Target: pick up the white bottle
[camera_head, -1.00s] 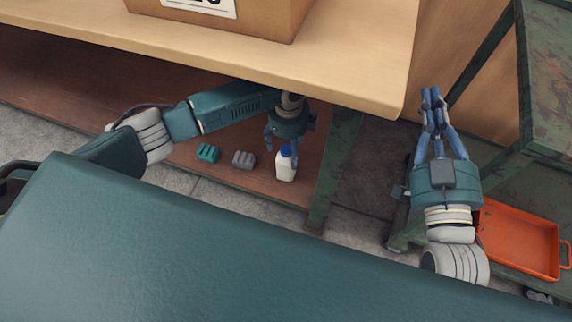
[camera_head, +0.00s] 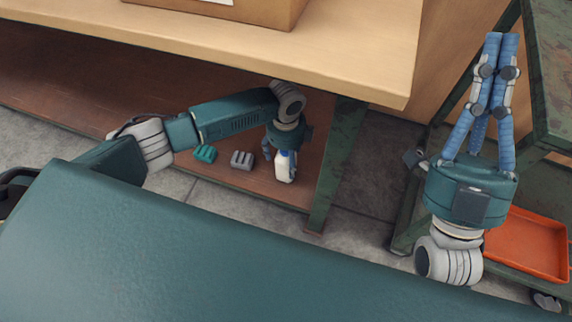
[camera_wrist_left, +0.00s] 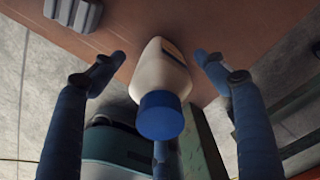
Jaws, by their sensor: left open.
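The white bottle (camera_head: 283,171) stands upright on the low brown shelf under the workbench. In the left wrist view the white bottle (camera_wrist_left: 157,72), with its blue cap (camera_wrist_left: 159,116), is between the spread blue fingers. My left gripper (camera_head: 278,157) is open, reaching down over the bottle and partly covering its cap in the head view. In the left wrist view my left gripper (camera_wrist_left: 160,58) shows gaps between its side fingers and the bottle. My right gripper (camera_head: 500,40) points up at the right, its fingertips close together with nothing between them.
A grey part (camera_head: 242,160) and a green part (camera_head: 205,154) lie left of the bottle on the shelf (camera_head: 120,125). The wooden bench top (camera_head: 350,62) overhangs my left arm. A green bench leg (camera_head: 332,180) stands just right. An orange tray (camera_head: 530,245) is at the right.

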